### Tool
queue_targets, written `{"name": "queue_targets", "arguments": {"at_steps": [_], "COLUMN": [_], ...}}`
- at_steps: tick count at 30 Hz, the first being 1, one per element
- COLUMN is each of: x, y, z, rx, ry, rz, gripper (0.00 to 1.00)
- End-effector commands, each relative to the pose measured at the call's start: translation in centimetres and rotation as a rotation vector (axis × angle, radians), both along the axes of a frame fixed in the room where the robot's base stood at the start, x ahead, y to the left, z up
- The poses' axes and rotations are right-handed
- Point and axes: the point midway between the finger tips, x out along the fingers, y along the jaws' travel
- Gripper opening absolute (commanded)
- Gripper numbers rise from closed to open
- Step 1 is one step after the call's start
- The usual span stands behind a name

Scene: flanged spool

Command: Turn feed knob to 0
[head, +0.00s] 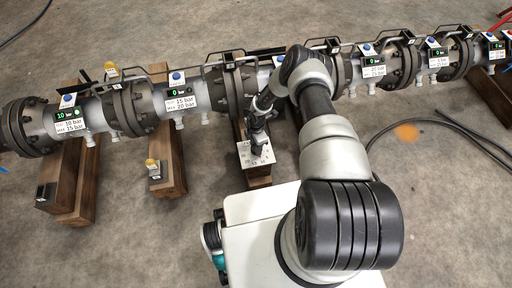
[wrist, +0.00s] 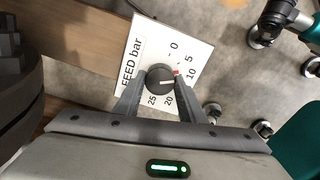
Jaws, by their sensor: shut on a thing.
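The feed knob (wrist: 159,77) is a dark round knob on a white dial plate (wrist: 143,42) marked "FEED bar". In the wrist view, 0, 5, 10, 20 and 25 can be read around it. A small red mark shows at the knob's right edge. My gripper (wrist: 159,88) is shut on the knob, one finger on each side. In the head view, my gripper (head: 258,142) reaches down to the plate (head: 247,158), hiding most of the knob.
A long flanged pipe (head: 145,104) with several small displays runs behind the plate on wooden beams (head: 171,160). Black cables (head: 465,130) lie on the floor at right. Open floor (head: 430,220) lies in front.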

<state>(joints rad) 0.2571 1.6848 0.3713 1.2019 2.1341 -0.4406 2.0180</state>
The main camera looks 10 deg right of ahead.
Motion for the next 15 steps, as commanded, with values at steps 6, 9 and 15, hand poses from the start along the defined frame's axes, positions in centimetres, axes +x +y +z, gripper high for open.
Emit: {"name": "queue_targets", "arguments": {"at_steps": [6,9,15], "x": [0.05,-0.02,0.02], "y": [-0.05,-0.04,-0.04], "z": [-0.36,-0.37,-0.29], "rx": [0.001,0.0,0.0], "ry": [-0.001,0.001,0.0], "rz": [0.194,0.29,0.481], "gripper": [0.14,0.14,0.14]}}
